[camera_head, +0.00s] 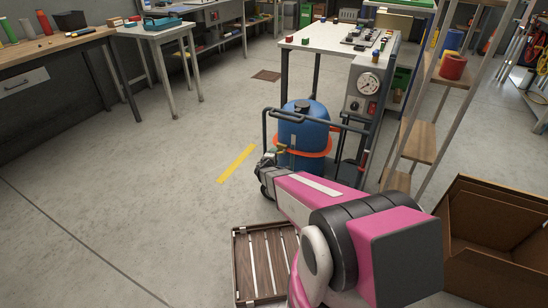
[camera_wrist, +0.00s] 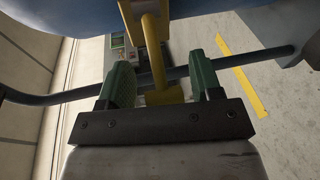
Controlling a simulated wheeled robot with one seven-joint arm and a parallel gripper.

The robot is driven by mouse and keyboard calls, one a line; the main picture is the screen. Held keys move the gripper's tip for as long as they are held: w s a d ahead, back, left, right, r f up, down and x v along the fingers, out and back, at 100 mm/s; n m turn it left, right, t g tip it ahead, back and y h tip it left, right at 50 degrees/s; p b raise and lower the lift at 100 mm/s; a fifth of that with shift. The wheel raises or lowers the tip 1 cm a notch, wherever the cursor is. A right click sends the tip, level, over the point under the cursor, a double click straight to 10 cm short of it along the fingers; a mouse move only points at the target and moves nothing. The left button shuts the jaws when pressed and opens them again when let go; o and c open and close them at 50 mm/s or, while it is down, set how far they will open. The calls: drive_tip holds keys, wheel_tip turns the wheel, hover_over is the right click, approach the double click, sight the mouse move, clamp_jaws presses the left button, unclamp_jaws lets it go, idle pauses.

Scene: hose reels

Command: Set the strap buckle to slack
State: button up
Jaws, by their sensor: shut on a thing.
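A blue tank (camera_head: 303,128) stands on a wheeled cart, with an orange strap (camera_head: 316,152) around its lower part. My gripper (camera_head: 270,160) is at the left side of the tank, near the strap. In the wrist view, my gripper's green fingers (camera_wrist: 161,78) are on either side of a yellow buckle lever (camera_wrist: 154,62) and shut on it. The lever hangs from a yellow bracket below the blue tank surface (camera_wrist: 80,14). My arm and gripper hide part of the buckle in the head view.
The cart's dark tube frame (camera_head: 265,125) runs close around the tank; a dark bar (camera_wrist: 60,97) crosses behind my fingers. A slatted wooden crate (camera_head: 242,262) and a cardboard box (camera_head: 490,220) lie near my arm. Left floor is clear.

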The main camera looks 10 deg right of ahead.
drive_tip(key=shift+f, duration=0.15)
drive_tip(key=o, duration=1.3)
drive_tip(key=v, duration=1)
drive_tip(key=shift+s+a, duration=0.2)
drive_tip(key=shift+s, duration=0.05)
